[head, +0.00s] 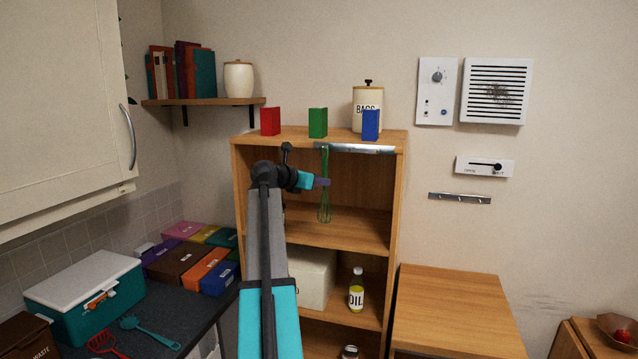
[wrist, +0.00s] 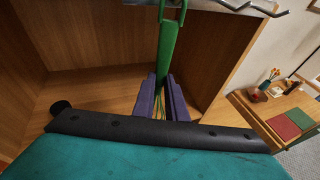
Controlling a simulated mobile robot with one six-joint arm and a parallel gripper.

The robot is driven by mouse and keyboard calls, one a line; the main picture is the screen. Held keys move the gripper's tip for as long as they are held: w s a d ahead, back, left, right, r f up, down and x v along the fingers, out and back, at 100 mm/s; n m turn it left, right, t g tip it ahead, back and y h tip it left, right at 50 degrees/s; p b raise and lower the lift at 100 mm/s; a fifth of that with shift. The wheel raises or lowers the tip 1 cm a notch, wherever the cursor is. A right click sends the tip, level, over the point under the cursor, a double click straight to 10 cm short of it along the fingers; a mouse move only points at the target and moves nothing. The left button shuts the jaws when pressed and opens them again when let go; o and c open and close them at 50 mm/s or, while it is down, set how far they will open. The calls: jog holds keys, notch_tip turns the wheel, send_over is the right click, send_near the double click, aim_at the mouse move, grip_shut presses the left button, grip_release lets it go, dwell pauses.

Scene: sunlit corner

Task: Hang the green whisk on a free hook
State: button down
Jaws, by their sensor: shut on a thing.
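The green whisk (head: 325,208) hangs upright, wires down, in front of the wooden shelf unit. My gripper (head: 321,182) is shut on it, and in the wrist view the purple fingers (wrist: 164,102) close around its lower handle. The whisk's handle (wrist: 167,50) ends in a loop at the top edge of the wrist view. A metal hook rail (head: 358,149) runs along the shelf unit's top front edge, and the whisk's top overlaps its left part. Hooks (wrist: 270,11) stick out at the upper right of the wrist view. I cannot tell whether the loop is around a hook.
Red (head: 270,121), green (head: 317,122) and blue (head: 371,125) boxes and a canister (head: 367,106) stand on the shelf unit (head: 394,200). A second small rail (head: 460,198) is on the wall at right. A wooden table (head: 455,310) stands right of the unit.

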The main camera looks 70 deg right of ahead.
dwell(0.3)
jog(key=c, duration=1.7)
grip_release()
jog(key=shift+a, duration=0.1)
jog(key=b+v, duration=0.5)
jog(key=v, duration=0.8)
jog(key=shift+w+a+r, duration=0.1)
jog(key=shift+a, duration=0.25)
